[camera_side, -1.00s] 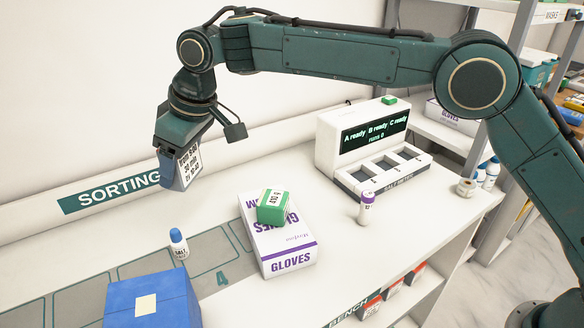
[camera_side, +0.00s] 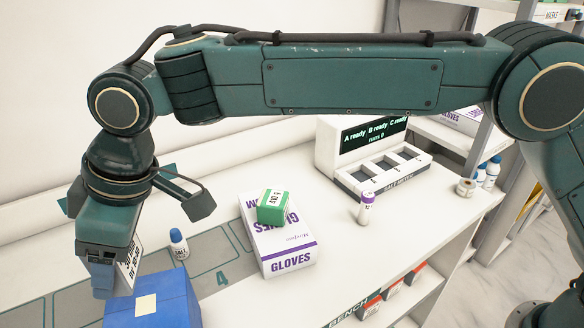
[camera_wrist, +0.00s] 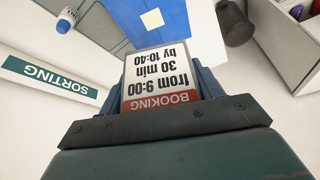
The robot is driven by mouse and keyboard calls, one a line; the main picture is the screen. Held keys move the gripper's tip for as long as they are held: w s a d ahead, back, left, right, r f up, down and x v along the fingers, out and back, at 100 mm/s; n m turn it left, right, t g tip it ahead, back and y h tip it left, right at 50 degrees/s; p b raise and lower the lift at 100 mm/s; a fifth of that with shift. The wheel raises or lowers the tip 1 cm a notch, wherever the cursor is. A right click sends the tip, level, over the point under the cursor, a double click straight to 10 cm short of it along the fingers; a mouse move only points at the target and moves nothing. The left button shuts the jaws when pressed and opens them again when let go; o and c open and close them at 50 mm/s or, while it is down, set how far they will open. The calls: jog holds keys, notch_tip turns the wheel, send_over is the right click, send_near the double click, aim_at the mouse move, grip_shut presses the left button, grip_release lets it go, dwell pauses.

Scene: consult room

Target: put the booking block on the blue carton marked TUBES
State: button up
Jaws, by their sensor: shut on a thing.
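My gripper (camera_side: 112,268) is shut on the booking block (camera_wrist: 160,78), a white block with a red BOOKING band and the text "from 9:00 30 min by 10:40". In the side view the block (camera_side: 130,264) shows only its edge beside the jaws. The blue carton (camera_side: 172,300) stands at the bottom left, with a pale square on its top. My gripper is above and beside the carton's far left corner in the picture. In the wrist view the carton (camera_wrist: 192,20) lies beyond the block. No TUBES marking is readable.
A white GLOVES box (camera_side: 283,251) with a green block (camera_side: 272,207) on it stands right of the carton. A blue-capped SALT bottle (camera_side: 179,245) is close behind the carton. A purple-capped bottle (camera_side: 365,208) and a SALT METER device (camera_side: 360,155) stand farther right.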

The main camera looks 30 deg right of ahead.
jog(key=shift+f, duration=3.75)
jog(key=shift+f, duration=0.15)
jog(key=o, duration=1)
jog(key=shift+o, duration=0.2)
jog(key=v, duration=1.2)
